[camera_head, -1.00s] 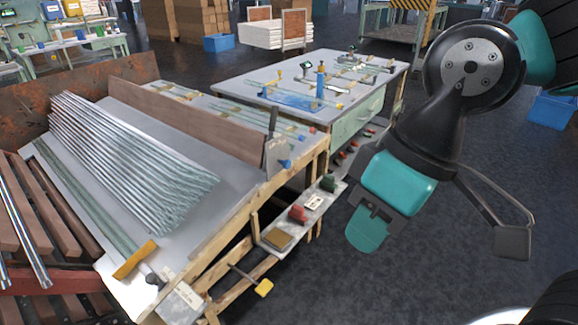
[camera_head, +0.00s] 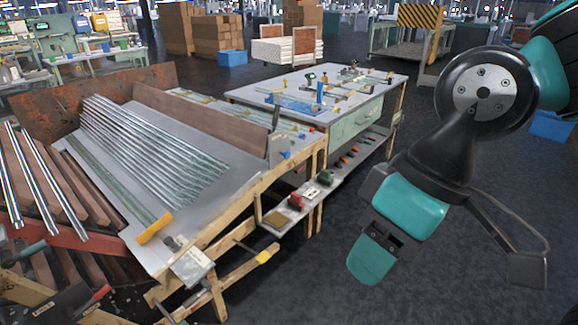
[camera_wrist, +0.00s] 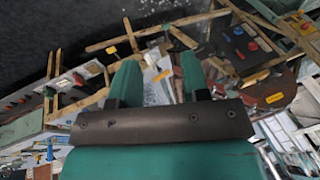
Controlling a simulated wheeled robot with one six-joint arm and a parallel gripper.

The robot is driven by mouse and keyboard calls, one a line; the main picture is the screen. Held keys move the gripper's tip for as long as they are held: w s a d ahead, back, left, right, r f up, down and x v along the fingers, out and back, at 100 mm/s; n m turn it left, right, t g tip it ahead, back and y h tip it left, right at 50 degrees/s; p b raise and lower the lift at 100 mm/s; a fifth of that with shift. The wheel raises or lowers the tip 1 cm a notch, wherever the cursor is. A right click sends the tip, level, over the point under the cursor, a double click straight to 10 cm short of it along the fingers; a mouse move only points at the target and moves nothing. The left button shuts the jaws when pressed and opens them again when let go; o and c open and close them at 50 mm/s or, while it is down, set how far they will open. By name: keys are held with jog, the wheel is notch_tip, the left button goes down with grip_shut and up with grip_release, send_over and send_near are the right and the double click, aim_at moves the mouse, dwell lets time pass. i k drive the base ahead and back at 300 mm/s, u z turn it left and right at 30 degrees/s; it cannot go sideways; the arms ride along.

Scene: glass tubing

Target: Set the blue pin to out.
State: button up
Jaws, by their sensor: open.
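A small blue piece (camera_head: 285,155), which may be the blue pin, shows at the front right end of the near bench, beside an upright grey plate (camera_head: 275,120). It is too small to tell whether it is in or out. My gripper (camera_head: 374,256) hangs over the floor to the right of the benches, well apart from that piece. In the wrist view its two teal fingers (camera_wrist: 159,78) are apart with nothing held between them. A dark box (camera_wrist: 245,45) with a blue knob (camera_wrist: 252,45) and a red knob also shows there.
The near bench (camera_head: 240,170) carries a sloped stack of glass tubes (camera_head: 150,150). A farther table (camera_head: 240,95) bears a blue cylinder (camera_head: 320,92) and clamps. A low shelf (camera_head: 275,217) with red and green items juts toward my arm. Dark floor (camera_head: 330,280) is clear at front right.

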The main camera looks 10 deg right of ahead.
aim_at(287, 154)
jog(key=z, duration=0.25)
jog(key=i, duration=1.1)
jog(key=z, duration=0.2)
